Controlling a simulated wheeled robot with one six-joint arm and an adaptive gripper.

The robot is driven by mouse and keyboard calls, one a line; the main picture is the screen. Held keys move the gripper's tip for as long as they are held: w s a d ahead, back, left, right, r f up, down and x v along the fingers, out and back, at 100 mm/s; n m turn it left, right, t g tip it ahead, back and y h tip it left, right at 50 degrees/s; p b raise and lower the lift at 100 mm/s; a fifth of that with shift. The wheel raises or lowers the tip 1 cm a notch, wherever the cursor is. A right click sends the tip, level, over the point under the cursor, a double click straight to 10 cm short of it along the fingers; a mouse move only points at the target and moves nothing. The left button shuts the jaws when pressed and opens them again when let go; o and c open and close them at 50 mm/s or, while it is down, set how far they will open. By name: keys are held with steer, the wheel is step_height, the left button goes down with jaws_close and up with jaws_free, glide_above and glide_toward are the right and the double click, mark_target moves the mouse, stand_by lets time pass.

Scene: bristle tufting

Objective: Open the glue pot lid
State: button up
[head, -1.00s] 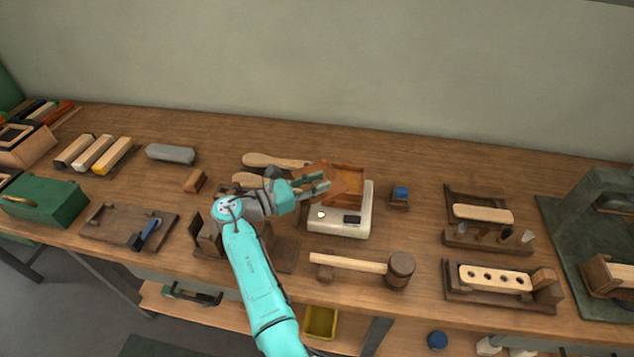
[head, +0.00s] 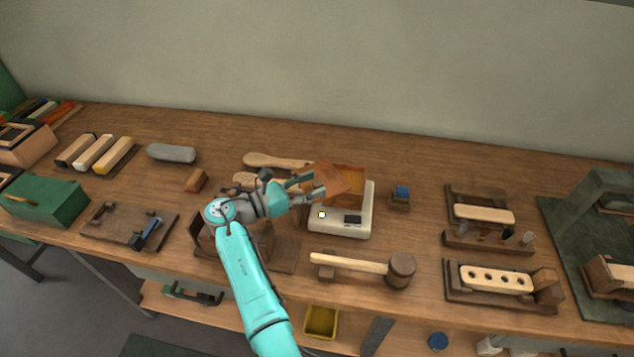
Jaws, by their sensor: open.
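The glue pot (head: 356,186) looks like an orange-brown box standing on a white heater-like base (head: 352,229) with a small dark panel and a lit round spot. Its brown lid (head: 330,178) is tilted and stands away from the box's left side, so part of the orange inside shows. My gripper (head: 312,187) is open at the lid's left edge, its fingers pointing right. The fingers overlap the lid in this view; I cannot tell whether they touch it.
A mallet (head: 352,263) lies in front of the base. Wooden brush handles (head: 275,160) lie behind my gripper. A small blue-topped block (head: 401,194) stands to the right. Wooden fixtures (head: 490,238) stand further right. Bare bench lies behind the pot.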

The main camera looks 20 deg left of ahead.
steer(key=v, duration=1)
